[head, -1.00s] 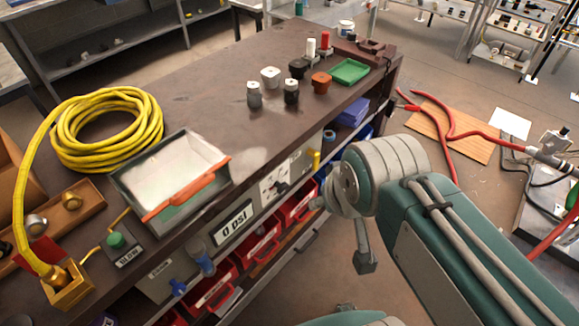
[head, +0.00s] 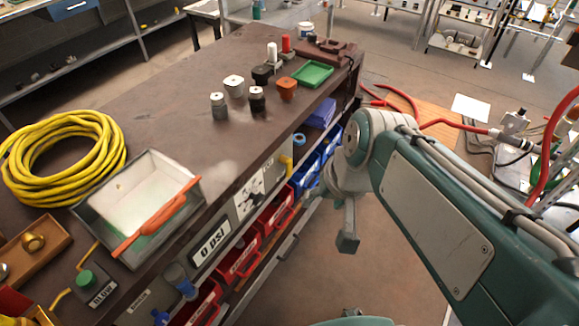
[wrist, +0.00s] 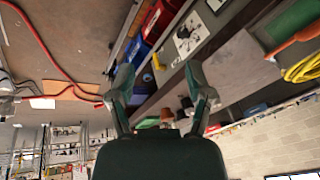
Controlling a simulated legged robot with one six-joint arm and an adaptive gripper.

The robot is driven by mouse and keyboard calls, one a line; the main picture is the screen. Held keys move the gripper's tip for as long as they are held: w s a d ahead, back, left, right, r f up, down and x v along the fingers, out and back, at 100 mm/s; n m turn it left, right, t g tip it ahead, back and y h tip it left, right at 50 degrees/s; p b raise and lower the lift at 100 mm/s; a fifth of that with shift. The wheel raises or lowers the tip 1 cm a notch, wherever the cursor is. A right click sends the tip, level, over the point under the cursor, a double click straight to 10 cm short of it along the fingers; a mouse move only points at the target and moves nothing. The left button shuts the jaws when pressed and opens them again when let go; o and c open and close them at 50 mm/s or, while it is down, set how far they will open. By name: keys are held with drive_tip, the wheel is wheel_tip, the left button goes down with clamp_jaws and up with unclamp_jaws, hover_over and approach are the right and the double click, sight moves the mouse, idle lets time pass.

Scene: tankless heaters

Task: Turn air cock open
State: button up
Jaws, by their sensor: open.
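No part is legibly marked as an air cock. A yellow handle (head: 287,163) sits on the bench's front panel, to the right of the "0 PSI" label (head: 210,242). A yellow part also shows on the front in the wrist view (wrist: 157,62). Blue fittings (head: 178,278) stick out from the panel at lower left. My gripper (wrist: 160,92) is open and empty, with its two fingers spread in the wrist view. In the head view my gripper (head: 347,230) hangs in front of the bench, to the right of the yellow handle and apart from it.
Red bins (head: 240,255) and blue bins sit beneath. A red hose (head: 440,122) lies on the floor at right.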

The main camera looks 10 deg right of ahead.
drive_tip(key=w+a+f+m+g+y, duration=0.1)
drive_tip(key=w+f+m+y, duration=0.45)
drive_tip(key=w, duration=0.35)
drive_tip(key=w+a+f+m+y, duration=0.1)
drive_tip(key=w+f+m+y, duration=0.5)
drive_tip(key=w, duration=0.3)
drive_tip(key=m+t, duration=1.1)
drive_tip(key=m, duration=0.3)
approach(291, 167)
drive_tip(key=shift+n+h, duration=0.25)
drive_tip(key=shift+h, duration=0.1)
drive_tip(key=x, duration=1.1)
drive_tip(key=shift+s+r, duration=0.1)
drive_tip(key=shift+r, duration=0.15)
clamp_jaws()
